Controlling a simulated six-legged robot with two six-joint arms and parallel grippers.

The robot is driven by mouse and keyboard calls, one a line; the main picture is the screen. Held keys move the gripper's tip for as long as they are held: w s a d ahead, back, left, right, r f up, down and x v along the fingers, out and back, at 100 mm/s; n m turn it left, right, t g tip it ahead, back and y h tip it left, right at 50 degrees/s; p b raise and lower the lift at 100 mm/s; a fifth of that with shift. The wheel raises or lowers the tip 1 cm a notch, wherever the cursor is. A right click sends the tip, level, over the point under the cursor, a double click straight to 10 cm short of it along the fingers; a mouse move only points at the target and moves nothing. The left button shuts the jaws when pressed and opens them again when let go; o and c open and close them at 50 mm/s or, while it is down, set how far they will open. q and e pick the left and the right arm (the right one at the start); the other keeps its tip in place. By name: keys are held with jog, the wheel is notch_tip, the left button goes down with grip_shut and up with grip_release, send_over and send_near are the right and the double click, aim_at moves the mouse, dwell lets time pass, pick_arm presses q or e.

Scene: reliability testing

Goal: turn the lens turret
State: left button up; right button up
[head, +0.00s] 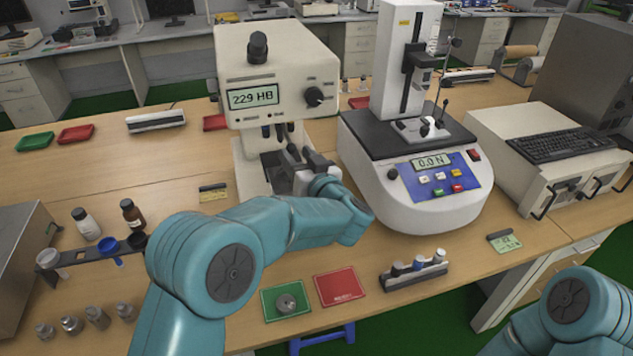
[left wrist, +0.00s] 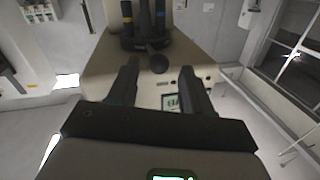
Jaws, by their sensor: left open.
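The hardness tester (head: 270,65) is a cream machine on the bench with a display reading 229 HB. Its lens turret (head: 283,132) hangs under the head, with dark lens barrels partly hidden. In the left wrist view the turret (left wrist: 130,42) is a dark disc bearing barrels with yellow and blue bands. A black ball-ended handle (left wrist: 158,64) sticks out from it. My left gripper (head: 300,157) is open just below and in front of the turret. In the left wrist view its two fingers (left wrist: 160,85) stand either side of the ball, with gaps and no clear contact.
A force test stand (head: 420,185) reading 0.0 N stands close on the right of my left arm. Green (head: 270,306) and red (head: 338,287) mats and a small holder (head: 413,272) lie near the front edge.

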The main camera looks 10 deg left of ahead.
pick_arm(q)
jog(key=b+v, duration=0.2)
jog(key=v, duration=1)
jog(key=shift+s, duration=0.2)
jog(key=shift+d, duration=0.15)
